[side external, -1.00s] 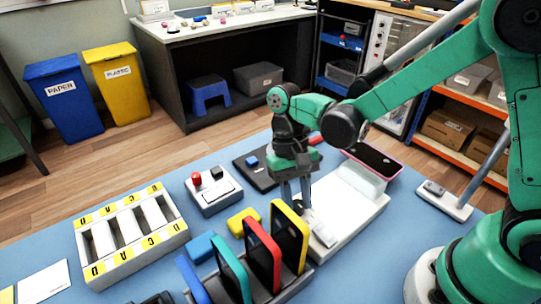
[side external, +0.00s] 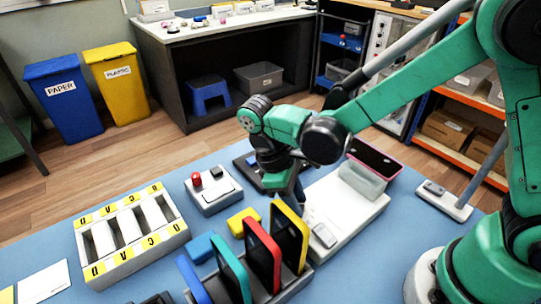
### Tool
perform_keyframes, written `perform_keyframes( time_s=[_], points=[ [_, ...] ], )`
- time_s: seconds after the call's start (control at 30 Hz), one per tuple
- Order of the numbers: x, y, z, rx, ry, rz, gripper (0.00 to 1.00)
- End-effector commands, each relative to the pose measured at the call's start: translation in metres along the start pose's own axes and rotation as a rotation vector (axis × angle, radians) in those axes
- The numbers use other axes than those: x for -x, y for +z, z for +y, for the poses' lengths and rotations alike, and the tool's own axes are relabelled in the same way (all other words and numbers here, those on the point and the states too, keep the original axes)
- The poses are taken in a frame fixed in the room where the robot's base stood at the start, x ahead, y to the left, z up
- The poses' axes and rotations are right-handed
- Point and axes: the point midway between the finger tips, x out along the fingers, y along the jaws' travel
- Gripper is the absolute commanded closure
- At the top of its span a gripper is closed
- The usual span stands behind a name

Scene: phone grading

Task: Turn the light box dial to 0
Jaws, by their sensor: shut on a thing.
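The light box (side external: 345,215) is a long white unit on the blue table, right of centre. A pale translucent block stands at its far end, with a pink-edged phone (side external: 374,157) on top. A small grey raised piece (side external: 324,235) is on its near end. My gripper (side external: 300,203) points down at the light box's left near part, its fingers close together and shut on what appears to be the dial. The dial and its markings are hidden by the fingers and the phones in front, so its setting cannot be read.
A rack of upright coloured phones (side external: 262,255) stands close in front of the gripper. A yellow block (side external: 243,221) and a blue block (side external: 202,247) lie left of it. A white box with a red button (side external: 214,191) and a lettered slotted tray (side external: 130,235) are further left.

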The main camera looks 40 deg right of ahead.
Motion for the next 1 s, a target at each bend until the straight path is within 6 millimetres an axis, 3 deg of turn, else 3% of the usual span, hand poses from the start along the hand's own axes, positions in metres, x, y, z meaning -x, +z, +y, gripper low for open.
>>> perform_keyframes(
  time_s=[0.3, 0.9, 0.93, 1.0],
  points=[
    [-0.0001, -0.0007, -0.0005, 0.130, 0.055, 0.004, 1.00],
    [-0.0003, -0.0006, -0.0004, 0.163, 0.069, 0.004, 1.00],
    [-0.0003, -0.0005, -0.0004, 0.163, 0.069, 0.004, 0.64],
    [-0.0003, -0.0005, -0.0005, 0.163, 0.069, 0.004, 0.44]
  ],
)
